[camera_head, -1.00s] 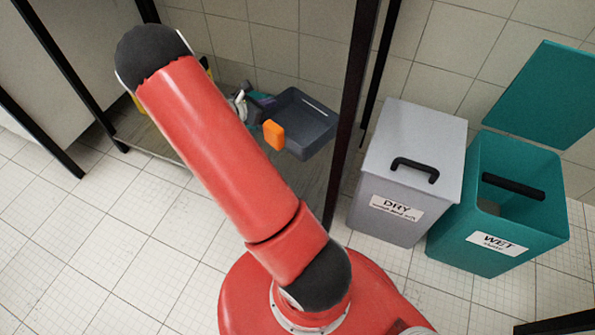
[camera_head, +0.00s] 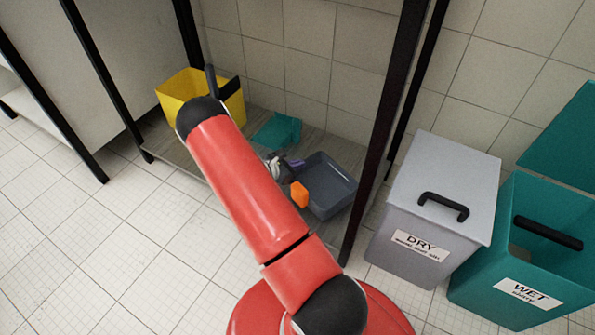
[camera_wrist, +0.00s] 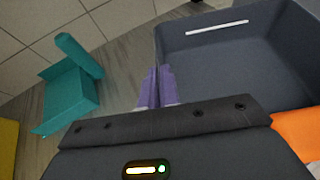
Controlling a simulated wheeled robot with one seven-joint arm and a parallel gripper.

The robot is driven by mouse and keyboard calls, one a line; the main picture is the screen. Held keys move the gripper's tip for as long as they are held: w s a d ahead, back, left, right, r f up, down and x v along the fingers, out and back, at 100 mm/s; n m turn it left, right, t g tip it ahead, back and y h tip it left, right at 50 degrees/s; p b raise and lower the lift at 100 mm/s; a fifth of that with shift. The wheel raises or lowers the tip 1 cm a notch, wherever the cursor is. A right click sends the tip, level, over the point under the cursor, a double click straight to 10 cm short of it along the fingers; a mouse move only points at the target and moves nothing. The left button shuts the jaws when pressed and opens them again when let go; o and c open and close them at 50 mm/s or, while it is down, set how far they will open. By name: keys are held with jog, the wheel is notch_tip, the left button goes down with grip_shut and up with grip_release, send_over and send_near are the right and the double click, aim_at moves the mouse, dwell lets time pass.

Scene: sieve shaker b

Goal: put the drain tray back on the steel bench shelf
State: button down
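The drain tray (camera_head: 326,184) is a dark grey, open, shallow box with an orange block (camera_head: 299,194) on its near left side. It is over the wooden lower shelf (camera_head: 262,212) of the black-framed bench, just left of a dark post. I cannot tell whether its underside touches the shelf. My gripper (camera_head: 284,165) is at the tray's left wall, partly hidden by my red arm. In the wrist view, its purple fingers (camera_wrist: 157,88) are close together at the edge of the tray wall (camera_wrist: 230,62) and look closed on it.
A teal dustpan-like scoop (camera_head: 277,131) lies on the shelf behind my gripper, and a yellow bucket (camera_head: 190,84) stands at its left end. The dark post (camera_head: 385,130) is close to the tray's right. The grey DRY bin (camera_head: 425,215) and teal WET bin (camera_head: 520,255) stand further right.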

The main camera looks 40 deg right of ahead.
aim_at(298, 175)
jog(key=shift+f, duration=1.5)
jog(key=shift+f+b, duration=0.15)
jog(key=shift+b, duration=0.15)
jog(key=c, duration=1.6)
grip_release()
jog(key=shift+c, duration=0.2)
